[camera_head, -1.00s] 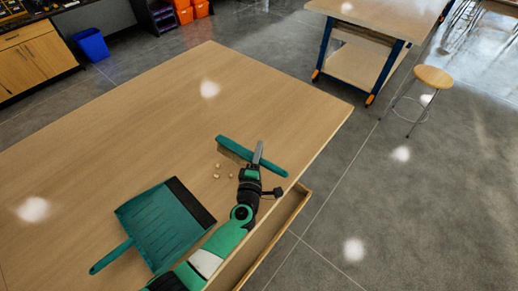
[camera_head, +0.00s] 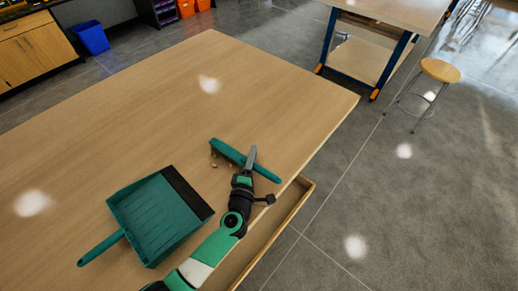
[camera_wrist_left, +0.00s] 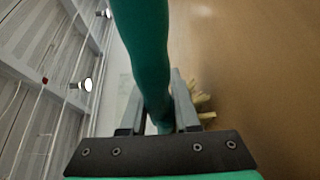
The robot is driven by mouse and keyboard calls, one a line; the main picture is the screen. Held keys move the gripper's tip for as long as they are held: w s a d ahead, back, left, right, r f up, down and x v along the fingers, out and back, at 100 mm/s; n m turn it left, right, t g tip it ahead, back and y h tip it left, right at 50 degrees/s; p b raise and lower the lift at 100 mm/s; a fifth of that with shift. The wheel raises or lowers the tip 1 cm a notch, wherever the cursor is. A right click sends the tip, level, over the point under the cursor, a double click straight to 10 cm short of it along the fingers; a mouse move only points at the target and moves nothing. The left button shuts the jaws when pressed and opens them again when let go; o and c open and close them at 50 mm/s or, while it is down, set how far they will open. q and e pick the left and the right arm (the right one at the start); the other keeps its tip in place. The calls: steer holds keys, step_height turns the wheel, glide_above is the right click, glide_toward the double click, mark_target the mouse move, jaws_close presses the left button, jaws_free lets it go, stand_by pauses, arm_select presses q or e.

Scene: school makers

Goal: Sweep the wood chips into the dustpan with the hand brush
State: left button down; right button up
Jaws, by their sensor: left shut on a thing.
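The green hand brush (camera_head: 232,153) is held low over the table, its handle running to the lower right. My left gripper (camera_head: 252,158) is shut on its handle. In the left wrist view, the green handle (camera_wrist_left: 145,45) passes between the gripper's fingers (camera_wrist_left: 157,90). A few small pale wood chips (camera_head: 214,164) lie at the brush's near side, partly hidden by it. Chips (camera_wrist_left: 203,103) also show beside the fingers in the left wrist view. The green dustpan (camera_head: 155,218) lies to the left, its dark lip towards the chips. My right gripper is not in view.
The wooden table (camera_head: 150,110) is clear behind the brush and dustpan. Its right edge is close to the brush handle, with an open drawer or tray (camera_head: 300,190) below it. A stool (camera_head: 440,70) and a second table (camera_head: 365,60) stand apart on the floor.

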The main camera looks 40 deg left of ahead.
arm_select(q)
steer(key=s, duration=0.5)
steer(key=s+a+p, duration=0.1)
steer(key=s, duration=0.1)
steer(key=shift+s+a+f, duration=0.1)
steer(key=shift+s, duration=0.1)
steer(key=s, duration=0.3)
steer(key=s+a+b, duration=0.1)
steer(key=s, duration=0.6)
steer(key=shift+s+a+r, duration=0.1)
steer(key=shift+a+r, duration=0.05)
steer(key=shift+r, duration=0.05)
steer(key=s, duration=0.4)
steer(key=s+a, duration=0.1)
steer(key=s, duration=0.1)
steer(key=shift+s+r, duration=0.1)
steer(key=shift+r, duration=0.15)
step_height(320, 180, up, 3)
steer(key=p, duration=0.3)
steer(key=shift+d, duration=0.1)
steer(key=shift+r+p, duration=0.8)
steer(key=shift+p, duration=0.05)
step_height(320, 180, up, 5)
steer(key=p, duration=0.5)
